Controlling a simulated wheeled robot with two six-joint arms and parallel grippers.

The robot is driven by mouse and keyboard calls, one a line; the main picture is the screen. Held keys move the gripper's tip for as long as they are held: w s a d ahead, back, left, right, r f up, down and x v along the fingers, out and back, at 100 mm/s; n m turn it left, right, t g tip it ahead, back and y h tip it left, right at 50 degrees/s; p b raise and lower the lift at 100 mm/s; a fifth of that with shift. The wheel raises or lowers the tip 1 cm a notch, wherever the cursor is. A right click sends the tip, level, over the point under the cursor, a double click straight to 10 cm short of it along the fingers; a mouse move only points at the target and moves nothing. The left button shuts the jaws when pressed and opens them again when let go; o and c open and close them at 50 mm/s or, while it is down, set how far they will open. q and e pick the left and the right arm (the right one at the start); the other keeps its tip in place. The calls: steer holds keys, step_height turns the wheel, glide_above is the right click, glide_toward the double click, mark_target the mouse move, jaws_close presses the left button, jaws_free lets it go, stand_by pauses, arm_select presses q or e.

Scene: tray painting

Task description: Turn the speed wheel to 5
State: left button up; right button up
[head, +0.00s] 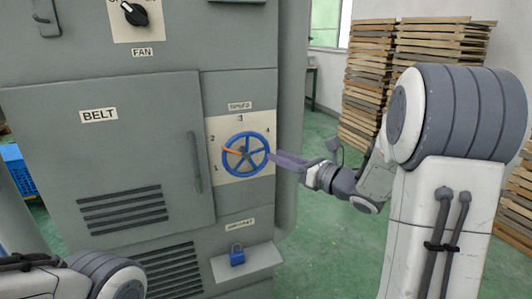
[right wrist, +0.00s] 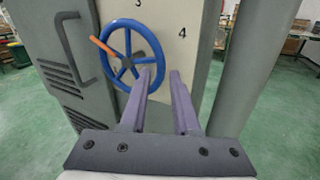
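The speed wheel (head: 265,150) is a blue spoked wheel on a pale plate (head: 216,125) under a "SPEED" label. An orange pointer (head: 231,151) on it points left, close to the 2. The numbers 1, 2, 3 and 4 show around it; no 5 is visible. The wheel also shows in the right wrist view (right wrist: 104,42), upper left. My right gripper (head: 274,156) is at the wheel's right edge. Contact cannot be told. My left gripper is out of view.
Wooden pallets (head: 367,80) are stacked behind. Green floor (head: 320,250) is clear right of the cabinet.

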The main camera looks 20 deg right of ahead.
mark_target(267, 150)
steer(key=x, duration=0.5)
steer(key=shift+w, duration=0.15)
jaws_close()
